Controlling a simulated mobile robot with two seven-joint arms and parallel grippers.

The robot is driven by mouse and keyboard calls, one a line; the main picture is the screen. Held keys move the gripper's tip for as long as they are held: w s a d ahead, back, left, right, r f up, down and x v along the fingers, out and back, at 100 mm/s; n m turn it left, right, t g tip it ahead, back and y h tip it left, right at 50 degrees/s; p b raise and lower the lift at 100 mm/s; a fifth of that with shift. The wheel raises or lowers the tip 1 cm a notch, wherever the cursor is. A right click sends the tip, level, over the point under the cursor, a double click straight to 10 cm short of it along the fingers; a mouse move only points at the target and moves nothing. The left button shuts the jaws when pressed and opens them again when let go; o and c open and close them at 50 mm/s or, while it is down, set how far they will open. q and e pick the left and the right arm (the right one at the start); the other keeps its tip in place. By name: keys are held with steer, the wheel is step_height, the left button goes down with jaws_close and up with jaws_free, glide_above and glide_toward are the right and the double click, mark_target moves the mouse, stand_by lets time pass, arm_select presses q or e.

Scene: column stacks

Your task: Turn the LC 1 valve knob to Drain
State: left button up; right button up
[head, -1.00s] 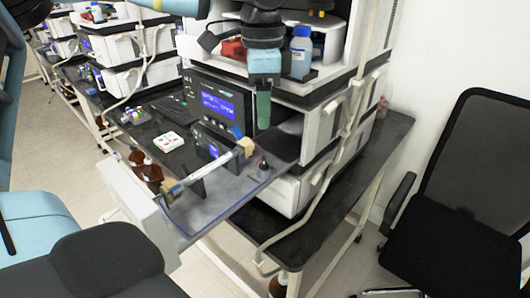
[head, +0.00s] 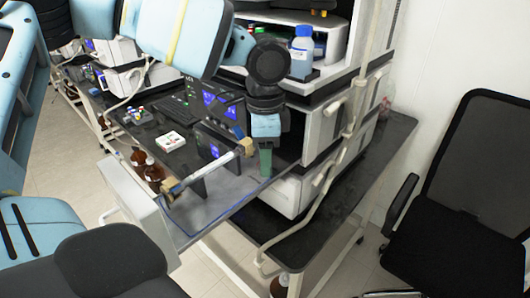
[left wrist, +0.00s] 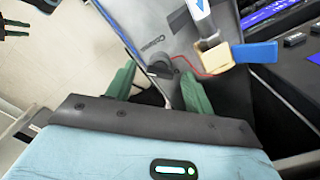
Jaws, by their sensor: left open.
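My left gripper (head: 266,160) is open, its green fingers pointing down over the right end of the grey tray (head: 215,195). In the left wrist view the open fingers (left wrist: 158,84) stand apart on either side of a small dark knob (left wrist: 160,68) on the tray. This looks like the valve knob; I see no gap or contact clearly, and no readable Drain label. In the head view the gripper hides the knob. At the left wrist view's top left edge, small dark green prongs (left wrist: 15,28) look like my right gripper, too small and cut off to judge.
Instrument stacks with a blue-capped bottle (head: 301,52) rise behind. A black chair (head: 465,190) stands at the right.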

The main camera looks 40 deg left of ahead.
arm_select(q)
steer(key=shift+c, duration=0.3)
steer(key=c, duration=0.9)
steer(key=shift+n, duration=0.3)
steer(key=n, duration=1.2)
steer(key=shift+n, duration=2.6)
